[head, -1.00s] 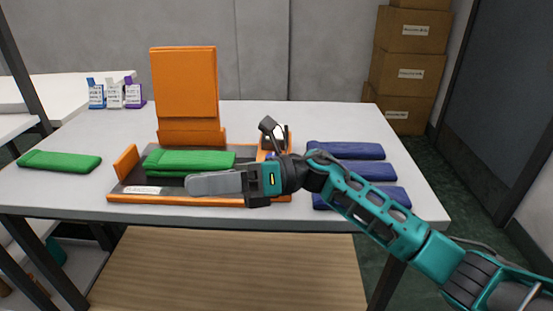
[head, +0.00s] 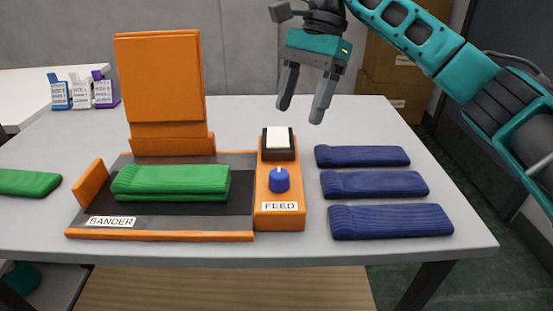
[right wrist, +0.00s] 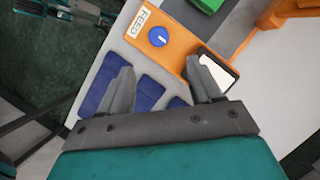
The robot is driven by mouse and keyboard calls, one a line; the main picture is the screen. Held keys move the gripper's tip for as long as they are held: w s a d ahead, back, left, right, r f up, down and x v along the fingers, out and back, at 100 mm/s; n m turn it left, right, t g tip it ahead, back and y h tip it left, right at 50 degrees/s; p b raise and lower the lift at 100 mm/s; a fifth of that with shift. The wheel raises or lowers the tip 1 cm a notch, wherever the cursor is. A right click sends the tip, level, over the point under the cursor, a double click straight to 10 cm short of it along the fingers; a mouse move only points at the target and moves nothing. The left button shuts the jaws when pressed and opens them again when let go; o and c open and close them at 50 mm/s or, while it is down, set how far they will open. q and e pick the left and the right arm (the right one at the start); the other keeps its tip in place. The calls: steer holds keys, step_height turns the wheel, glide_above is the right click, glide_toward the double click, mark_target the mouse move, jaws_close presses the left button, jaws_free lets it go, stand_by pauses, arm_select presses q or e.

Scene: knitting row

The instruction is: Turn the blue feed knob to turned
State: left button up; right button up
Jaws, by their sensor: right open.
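The blue feed knob (head: 279,180) sits on the orange feed panel (head: 265,209) at the right side of the bander, above a FEED label. Its white pointer mark points about straight up in the head view. The knob also shows in the right wrist view (right wrist: 158,37), beyond the fingers. My right gripper (head: 300,112) is open and empty, fingers pointing down, raised above the table behind and to the right of the knob. It touches nothing. In the right wrist view its two fingers (right wrist: 165,80) stand apart. My left gripper is not in view.
A white rocker switch (head: 278,138) is behind the knob. A green folded knit (head: 170,183) lies on the bander bed before a tall orange upright (head: 160,80). Several dark blue knits, one here (head: 375,184), lie to the right. Cartons (head: 400,70) stand behind.

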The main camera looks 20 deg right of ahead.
mark_target(280, 172)
steer(key=x, duration=0.5)
steer(key=b+x, duration=0.1)
steer(key=x, duration=0.5)
steer(key=shift+s+r, duration=0.1)
steer(key=shift+s, duration=0.1)
steer(key=shift+a+f+b, duration=0.25)
steer(key=shift+f+b, duration=0.05)
steer(key=shift+f, duration=0.2)
steer(key=shift+s+f, duration=0.1)
steer(key=shift+c, duration=0.2)
steer(key=c, duration=0.7)
steer(key=shift+c, duration=1.4)
